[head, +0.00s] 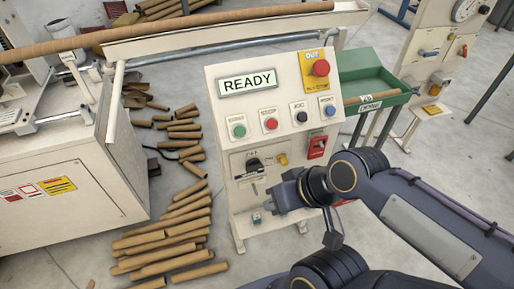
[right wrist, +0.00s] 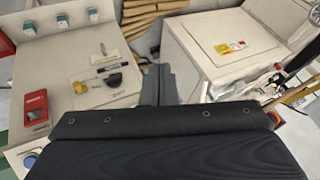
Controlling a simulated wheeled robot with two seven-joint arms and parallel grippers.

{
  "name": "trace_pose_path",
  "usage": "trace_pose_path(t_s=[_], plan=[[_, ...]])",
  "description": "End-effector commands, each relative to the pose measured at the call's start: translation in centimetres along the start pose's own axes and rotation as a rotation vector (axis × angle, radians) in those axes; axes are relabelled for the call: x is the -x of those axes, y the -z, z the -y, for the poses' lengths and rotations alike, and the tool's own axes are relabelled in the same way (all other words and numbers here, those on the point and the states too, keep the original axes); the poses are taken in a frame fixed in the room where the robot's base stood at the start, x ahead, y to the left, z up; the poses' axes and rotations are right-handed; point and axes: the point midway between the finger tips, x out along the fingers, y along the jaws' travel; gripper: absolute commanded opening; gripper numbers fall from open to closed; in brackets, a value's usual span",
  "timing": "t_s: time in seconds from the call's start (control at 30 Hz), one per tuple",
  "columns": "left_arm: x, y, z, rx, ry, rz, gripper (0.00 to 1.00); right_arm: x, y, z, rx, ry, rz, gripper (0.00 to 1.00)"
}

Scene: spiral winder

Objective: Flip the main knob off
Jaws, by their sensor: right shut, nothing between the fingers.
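The control panel (head: 222,120) stands upright in the middle of the head view, with a lit sign reading READY. A black rotary knob (head: 253,165) sits on its lower left part, beside a small yellow knob (head: 282,159). In the right wrist view the black knob (right wrist: 115,80) and yellow knob (right wrist: 78,87) lie left of the fingers. My right gripper (head: 272,198) is in front of the panel's lower part, below and right of the black knob. Its fingers (right wrist: 160,85) are together and empty, apart from the knob. My left gripper is not in view.
A red switch (head: 317,148) is near my right arm. A green tray (head: 375,80) stands at right. Cardboard tubes (head: 170,240) lie on the floor at left.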

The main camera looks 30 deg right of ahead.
Motion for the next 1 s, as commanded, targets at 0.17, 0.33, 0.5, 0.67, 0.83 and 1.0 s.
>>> trace_pose_path(t_s=[0.17,0.33,0.5,0.67,0.83,1.0], plan=[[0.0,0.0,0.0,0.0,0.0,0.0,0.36,0.0,0.0,0.0,0.0,0.0,0.0,0.0],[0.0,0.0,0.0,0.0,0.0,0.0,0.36,0.0,0.1,-0.1,-0.001,-0.002,0.002,0.0],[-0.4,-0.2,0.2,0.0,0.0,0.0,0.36,-0.7,2.7,-1.3,-0.014,-0.056,0.046,0.0],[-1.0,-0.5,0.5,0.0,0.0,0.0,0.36,-3.3,8.0,-3.6,-0.033,-0.18,0.108,0.0],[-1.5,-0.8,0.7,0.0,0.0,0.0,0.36,-7.3,13.5,-5.7,-0.034,-0.319,0.138,0.0],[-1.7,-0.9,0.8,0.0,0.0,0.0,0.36,-10.4,16.5,-6.7,-0.026,-0.404,0.143,0.0]])
